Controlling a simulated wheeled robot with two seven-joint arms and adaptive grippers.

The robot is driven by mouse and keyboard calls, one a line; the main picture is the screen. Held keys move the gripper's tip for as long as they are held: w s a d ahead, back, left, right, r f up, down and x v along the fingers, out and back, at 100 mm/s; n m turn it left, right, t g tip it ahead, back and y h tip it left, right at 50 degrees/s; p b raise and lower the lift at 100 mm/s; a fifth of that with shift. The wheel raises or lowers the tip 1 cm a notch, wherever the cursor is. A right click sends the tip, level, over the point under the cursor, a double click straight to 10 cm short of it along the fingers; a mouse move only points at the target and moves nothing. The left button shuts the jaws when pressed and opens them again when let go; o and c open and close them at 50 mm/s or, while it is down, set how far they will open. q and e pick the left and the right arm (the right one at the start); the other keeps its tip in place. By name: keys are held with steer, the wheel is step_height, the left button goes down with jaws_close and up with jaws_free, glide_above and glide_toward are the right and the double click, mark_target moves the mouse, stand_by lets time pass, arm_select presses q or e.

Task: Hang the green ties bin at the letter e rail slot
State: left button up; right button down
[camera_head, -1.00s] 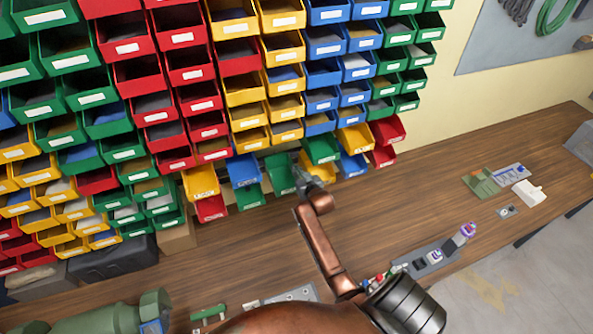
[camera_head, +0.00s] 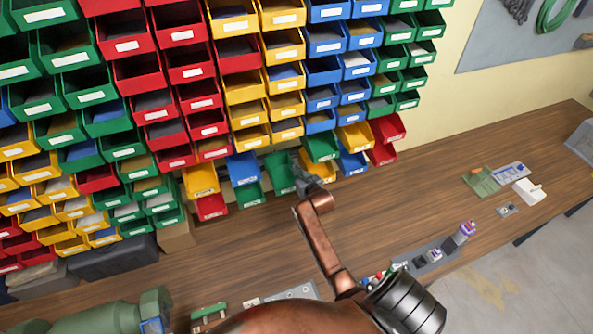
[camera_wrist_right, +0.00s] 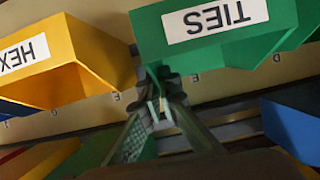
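The green ties bin (camera_head: 279,174) hangs low on the rack, left of a yellow bin. The right wrist view is upside down. There the bin (camera_wrist_right: 225,35) fills the top, with its white TIES label inverted and small rail letters below it, one an E. My right gripper (camera_head: 306,168) is at the bin's right side. In the wrist view its fingertips (camera_wrist_right: 163,92) come close together at the bin's lower left edge and appear closed on its wall. The exact contact is partly hidden. My left gripper is out of view.
The yellow HEX bin (camera_wrist_right: 65,60) is close beside the fingers. A green bin (camera_head: 320,147) is above right and another green bin (camera_head: 248,195) is below left. The wooden bench (camera_head: 400,200) is largely clear, with small parts at right.

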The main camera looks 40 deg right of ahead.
steer(key=shift+f, duration=0.35)
stand_by(0.3)
steer(key=shift+s+f+t+b, duration=0.1)
steer(key=shift+f+t+b, duration=0.15)
steer(key=shift+b, duration=0.3)
steer(key=c, duration=2.6)
jaws_free()
steer(key=shift+r, duration=0.1)
steer(key=shift+c, duration=0.2)
steer(key=o, duration=0.6)
steer(key=shift+c, duration=0.2)
steer(key=v, duration=1.2)
steer(key=shift+a, duration=0.15)
